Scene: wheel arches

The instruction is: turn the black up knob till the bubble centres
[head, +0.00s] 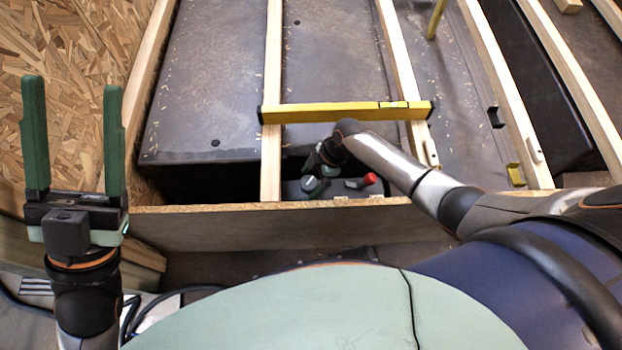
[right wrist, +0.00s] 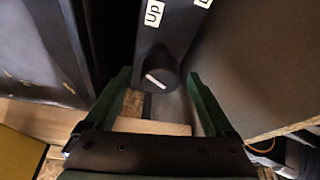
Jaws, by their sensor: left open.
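The black up knob (right wrist: 158,79) has a white pointer line and sits on a dark box, below an upside-down "up" label (right wrist: 153,13). My right gripper (right wrist: 159,76) is open, one green finger on each side of the knob with visible gaps. In the head view my right gripper (head: 318,168) reaches down into the dark bay and hides the knob there. A yellow spirit level (head: 340,112) lies across the wooden battens; its vial (head: 393,104) is too small to read the bubble. My left gripper (head: 76,150) is open and empty, pointing up at the far left.
A red knob (head: 370,179) stands on the dark box beside my right gripper. A wooden front rail (head: 200,228) edges the bay. Battens (head: 272,60) run back over grey panels. A chipboard wall (head: 70,40) rises at left, behind my left gripper.

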